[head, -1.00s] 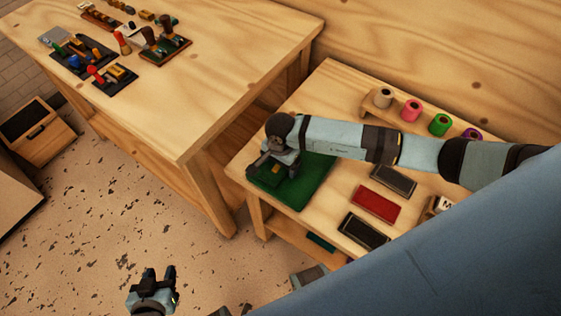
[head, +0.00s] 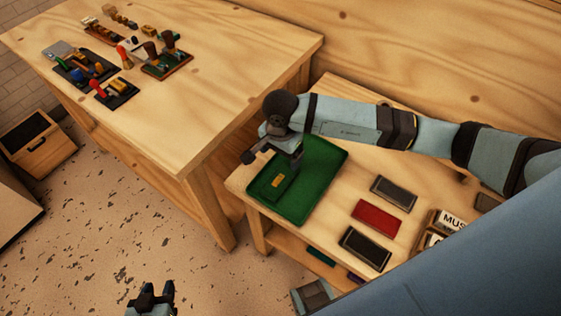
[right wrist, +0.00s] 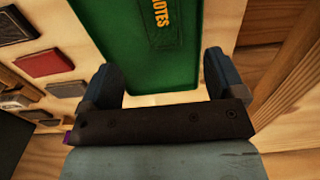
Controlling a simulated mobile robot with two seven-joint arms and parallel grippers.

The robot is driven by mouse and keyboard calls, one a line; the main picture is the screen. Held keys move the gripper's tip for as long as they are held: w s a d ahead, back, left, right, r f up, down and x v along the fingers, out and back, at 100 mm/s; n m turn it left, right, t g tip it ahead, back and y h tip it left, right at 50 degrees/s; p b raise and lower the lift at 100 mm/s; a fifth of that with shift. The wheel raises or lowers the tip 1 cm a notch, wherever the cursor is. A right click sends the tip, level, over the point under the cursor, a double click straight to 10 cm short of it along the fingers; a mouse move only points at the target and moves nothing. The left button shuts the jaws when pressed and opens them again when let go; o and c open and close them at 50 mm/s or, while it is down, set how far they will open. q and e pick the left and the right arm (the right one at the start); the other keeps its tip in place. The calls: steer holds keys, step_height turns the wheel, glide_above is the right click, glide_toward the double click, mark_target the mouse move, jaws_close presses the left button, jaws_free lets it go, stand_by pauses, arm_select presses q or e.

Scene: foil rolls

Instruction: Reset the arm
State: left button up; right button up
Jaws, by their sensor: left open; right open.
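My right gripper (head: 271,158) is open and empty above the far-left part of a green tray (head: 316,172) on the lower bench. In the right wrist view its two fingers (right wrist: 160,78) stand apart, with the green tray (right wrist: 110,35) beyond them. A green item with yellow lettering reading "NOTES" (right wrist: 162,25) lies in the tray; it also shows in the head view (head: 270,188). My left gripper (head: 153,292) is open and empty over the floor at the bottom of the head view.
Dark pads (head: 394,190) and a red pad (head: 377,218) lie right of the tray. A wooden box with lettered cards (head: 449,221) stands further right. The taller table (head: 220,75) holds stamps and small tools at its far left. Open floor (head: 110,235) lies in front.

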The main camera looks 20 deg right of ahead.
steer(key=shift+r, duration=0.35)
steer(key=shift+s+a, duration=0.1)
